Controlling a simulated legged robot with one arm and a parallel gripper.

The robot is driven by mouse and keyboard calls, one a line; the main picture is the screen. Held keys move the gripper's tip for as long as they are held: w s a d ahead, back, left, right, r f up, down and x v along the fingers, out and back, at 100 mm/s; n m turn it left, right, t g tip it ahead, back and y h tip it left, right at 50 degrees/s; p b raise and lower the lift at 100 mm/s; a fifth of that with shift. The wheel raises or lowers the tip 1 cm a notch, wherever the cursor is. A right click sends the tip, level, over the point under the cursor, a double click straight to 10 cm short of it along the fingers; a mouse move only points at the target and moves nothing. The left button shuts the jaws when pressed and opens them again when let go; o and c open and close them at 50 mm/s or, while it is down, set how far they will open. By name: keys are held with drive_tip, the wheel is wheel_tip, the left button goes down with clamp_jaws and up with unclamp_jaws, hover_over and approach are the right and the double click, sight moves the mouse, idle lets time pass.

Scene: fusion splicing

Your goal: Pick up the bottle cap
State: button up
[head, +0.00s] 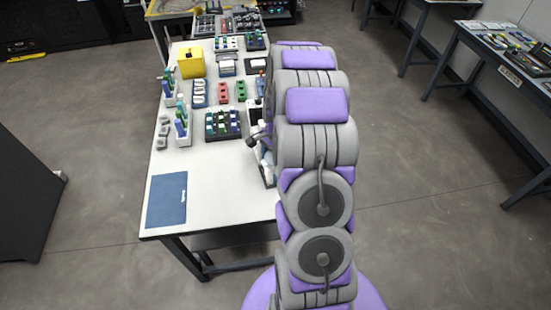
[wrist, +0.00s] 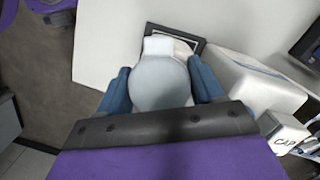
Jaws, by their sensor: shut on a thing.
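In the wrist view my gripper (wrist: 163,85) has its two blue fingers on either side of a pale grey-white round piece, which looks like the bottle cap (wrist: 160,80). The fingers are shut on it. A small white block-like part shows at its far edge. A dark-framed square (wrist: 190,38) on the white table lies behind it, partly covered; I cannot tell whether the cap touches it. In the head view my arm hides the cap and most of my gripper at the table's right edge.
The white table (head: 222,180) has a blue mat (head: 167,200) at its near left and a yellow box (head: 191,64) farther back. A dark tray (head: 222,125) of small parts stands mid-table. In the wrist view, a white box (wrist: 255,85) and a small box lettered "CAP" (wrist: 283,132) stand close right.

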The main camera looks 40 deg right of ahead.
drive_tip(key=shift+a+r, duration=0.1)
drive_tip(key=shift+a, duration=0.05)
drive_tip(key=shift+d+r, duration=0.3)
drive_tip(key=shift+r, duration=0.15)
drive_tip(key=r, duration=0.1)
drive_tip(key=r+p, duration=0.1)
drive_tip(key=shift+d+r, duration=0.3)
drive_tip(key=shift+r, duration=0.05)
drive_tip(key=s+a+r+p, duration=0.1)
drive_tip(key=s+a+p, duration=0.2)
drive_tip(key=s, duration=1.2)
drive_tip(key=shift+s+a, duration=0.35)
drive_tip(key=shift+a, duration=0.05)
